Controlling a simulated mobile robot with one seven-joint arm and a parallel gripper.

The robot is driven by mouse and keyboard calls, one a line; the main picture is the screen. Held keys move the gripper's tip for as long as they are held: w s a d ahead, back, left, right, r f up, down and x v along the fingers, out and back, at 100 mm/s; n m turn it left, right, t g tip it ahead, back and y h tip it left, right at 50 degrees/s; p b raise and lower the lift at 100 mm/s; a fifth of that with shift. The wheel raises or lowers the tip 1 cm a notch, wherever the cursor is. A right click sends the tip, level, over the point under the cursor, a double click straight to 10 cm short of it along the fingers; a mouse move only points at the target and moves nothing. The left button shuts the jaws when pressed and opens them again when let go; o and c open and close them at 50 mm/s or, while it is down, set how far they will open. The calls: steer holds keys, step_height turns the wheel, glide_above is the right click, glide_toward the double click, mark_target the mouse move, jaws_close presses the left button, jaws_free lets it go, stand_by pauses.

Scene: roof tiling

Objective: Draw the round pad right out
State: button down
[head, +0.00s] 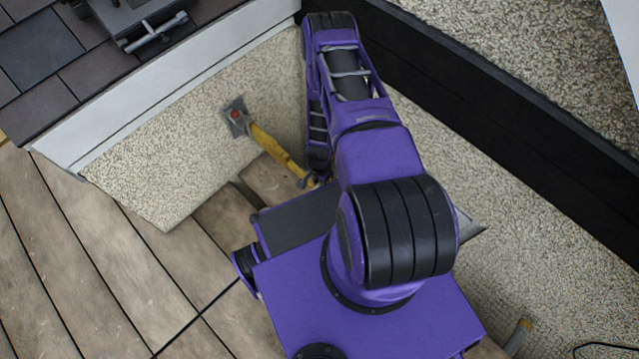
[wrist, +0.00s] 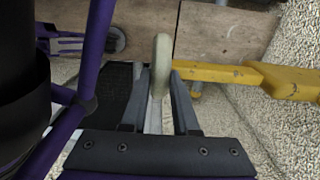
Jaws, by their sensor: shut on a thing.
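In the wrist view my gripper (wrist: 160,84) is shut on a pale, beige rounded piece (wrist: 161,52), which I take to be the round pad seen nearly edge-on. Its rounded end stands out beyond the fingertips, and its lower part lies between the fingers. I cannot tell whether it touches anything else. In the head view my arm hides the gripper and the pad.
A yellow bar (wrist: 225,73) lies close to the right of the fingers; it also shows in the head view (head: 270,146), with a grey end plate (head: 237,117). Wooden decking (head: 100,255), pebbled wall (head: 165,165) and a dark board (head: 500,110) surround my arm. Roof tiles (head: 40,50) are upper left.

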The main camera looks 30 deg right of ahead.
steer(key=shift+s+d, duration=0.1)
steer(key=shift+s, duration=0.25)
steer(key=c, duration=0.7)
jaws_free()
steer(key=shift+w, duration=0.1)
steer(key=shift+o, duration=0.2)
step_height(320, 180, up, 17)
steer(key=p, duration=0.3)
steer(key=shift+r, duration=0.2)
steer(key=shift+w, duration=0.1)
